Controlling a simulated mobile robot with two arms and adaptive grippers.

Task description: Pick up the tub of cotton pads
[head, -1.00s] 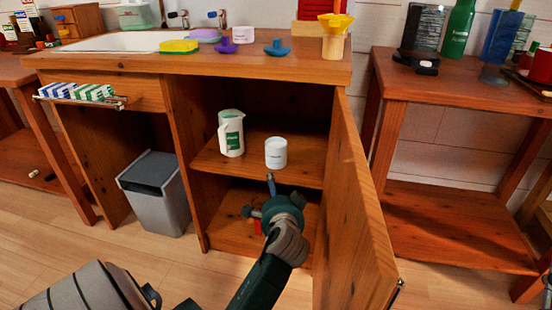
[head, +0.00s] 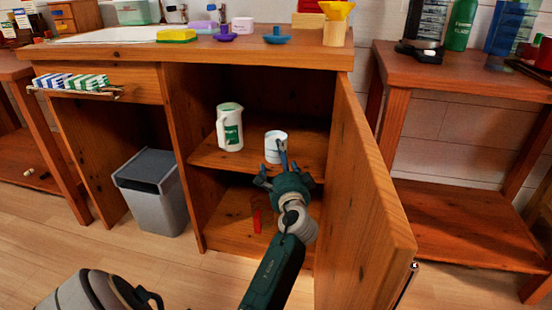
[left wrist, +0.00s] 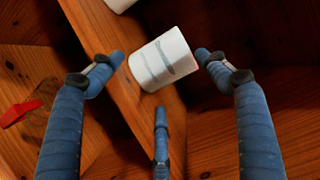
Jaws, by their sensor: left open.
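The tub of cotton pads (head: 275,143) is a small white cylinder standing on the middle shelf of the open cabinet, towards the shelf's right side. In the left wrist view the white tub (left wrist: 163,59) lies ahead, between the tips of my blue fingers. My left gripper (head: 277,163) is open and empty, just in front of the tub, and one finger covers part of it in the head view. I cannot tell whether any finger touches it. My right gripper is not in view.
A white jug with a green label (head: 230,128) stands left of the tub on the same shelf (head: 205,155). The open cabinet door (head: 365,200) stands right of my arm. A red object (head: 257,220) lies on the lower shelf. A grey bin (head: 152,190) stands left.

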